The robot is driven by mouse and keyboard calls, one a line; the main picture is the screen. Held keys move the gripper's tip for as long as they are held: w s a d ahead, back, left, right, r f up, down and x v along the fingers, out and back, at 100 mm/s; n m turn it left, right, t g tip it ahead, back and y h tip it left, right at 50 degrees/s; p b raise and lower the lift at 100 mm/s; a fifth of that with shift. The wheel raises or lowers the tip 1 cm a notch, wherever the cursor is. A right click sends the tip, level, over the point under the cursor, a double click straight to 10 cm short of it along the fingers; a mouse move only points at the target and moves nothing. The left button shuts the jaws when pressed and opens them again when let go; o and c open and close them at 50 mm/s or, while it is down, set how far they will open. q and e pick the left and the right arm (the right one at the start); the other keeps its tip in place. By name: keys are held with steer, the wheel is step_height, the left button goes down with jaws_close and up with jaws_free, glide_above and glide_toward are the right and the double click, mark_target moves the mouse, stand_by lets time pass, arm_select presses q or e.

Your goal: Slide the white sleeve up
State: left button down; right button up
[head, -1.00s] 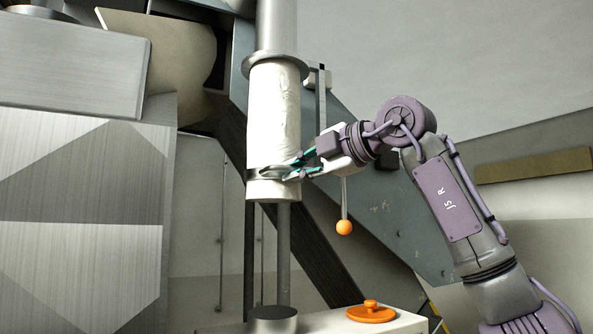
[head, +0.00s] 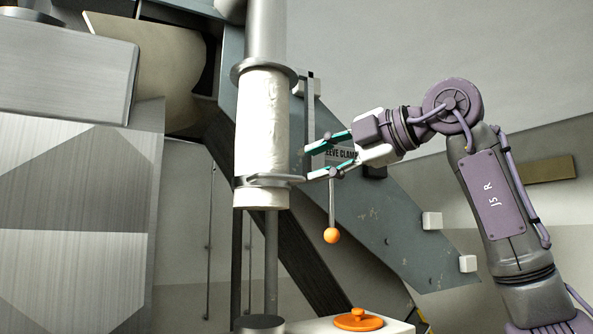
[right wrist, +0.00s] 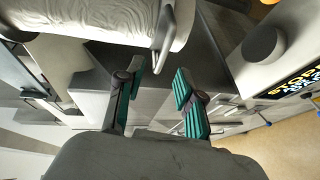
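The white sleeve (head: 263,120) stands upright around the pipe, its top against the grey flange (head: 264,71). A metal band with a handle (head: 268,181) circles its lower part. Below the sleeve, thin rods show above a dark round stub (head: 259,325). My right gripper (head: 309,163) is open and empty to the right of the sleeve, its lower fingertip close to the handle's end; I cannot tell if they touch. In the right wrist view the open fingers (right wrist: 157,78) point toward the handle (right wrist: 165,35), with the sleeve (right wrist: 95,14) at the top. My left gripper is not in view.
A lever with an orange ball (head: 331,235) hangs below a partly hidden "sleeve clamp" sign (head: 341,154), just under my right gripper. An orange knobbed lid (head: 358,320) sits on the pale surface below. A sloping grey beam (head: 385,225) runs behind.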

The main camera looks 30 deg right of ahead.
steer(key=shift+v, duration=1.8)
